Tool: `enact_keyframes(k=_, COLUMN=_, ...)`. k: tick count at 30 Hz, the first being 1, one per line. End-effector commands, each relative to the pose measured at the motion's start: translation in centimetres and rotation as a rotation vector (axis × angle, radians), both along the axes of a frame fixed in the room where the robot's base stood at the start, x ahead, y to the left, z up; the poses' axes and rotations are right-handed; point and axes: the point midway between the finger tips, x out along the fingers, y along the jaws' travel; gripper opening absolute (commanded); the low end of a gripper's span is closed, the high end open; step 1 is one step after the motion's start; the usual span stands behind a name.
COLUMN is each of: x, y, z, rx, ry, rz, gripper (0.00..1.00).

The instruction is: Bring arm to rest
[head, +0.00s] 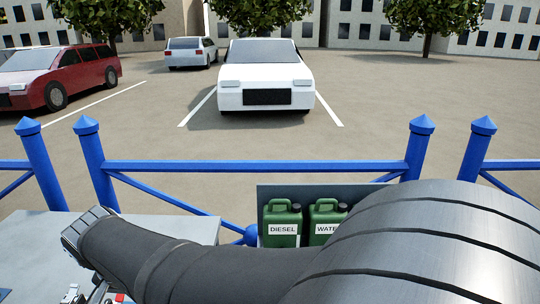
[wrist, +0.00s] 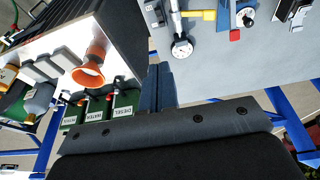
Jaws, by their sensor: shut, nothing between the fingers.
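My gripper (wrist: 160,86) shows in the wrist view, its two dark fingers together with nothing between them. The fingers point up the picture, between a dark box with a white inside and a light grey panel, and I see them touching nothing. In the head view my arm (head: 220,262) stretches from the right edge across the bottom to the left. Its far end (head: 82,228) is over a pale grey surface, and the fingers cannot be made out there.
Green canisters marked DIESEL (head: 282,222) and WATER (head: 325,215) stand behind my arm. The wrist view shows an orange funnel-like piece (wrist: 90,72) and the grey panel (wrist: 215,70) with levers. A blue railing (head: 255,166) runs behind, with parked cars beyond.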

Motion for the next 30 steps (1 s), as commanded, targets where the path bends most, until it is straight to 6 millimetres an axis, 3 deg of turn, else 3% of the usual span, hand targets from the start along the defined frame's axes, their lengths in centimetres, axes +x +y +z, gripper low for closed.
enact_keyframes(k=6, x=-0.3, y=0.1, z=4.4, rx=0.017, ry=0.095, rz=0.015, gripper=0.0)
enact_keyframes(k=21, x=1.3, y=0.0, z=-5.0, rx=0.01, ry=0.107, rz=0.018, gripper=0.0)
enact_keyframes(k=23, x=1.4, y=0.0, z=-5.7, rx=0.011, ry=0.106, rz=0.018, gripper=0.0)
enact_keyframes(k=25, x=1.3, y=0.1, z=-4.6, rx=0.017, ry=0.101, rz=0.02, gripper=0.0)
enact_keyframes(k=30, x=1.1, y=0.1, z=-3.9, rx=0.014, ry=0.103, rz=0.019, gripper=0.0)
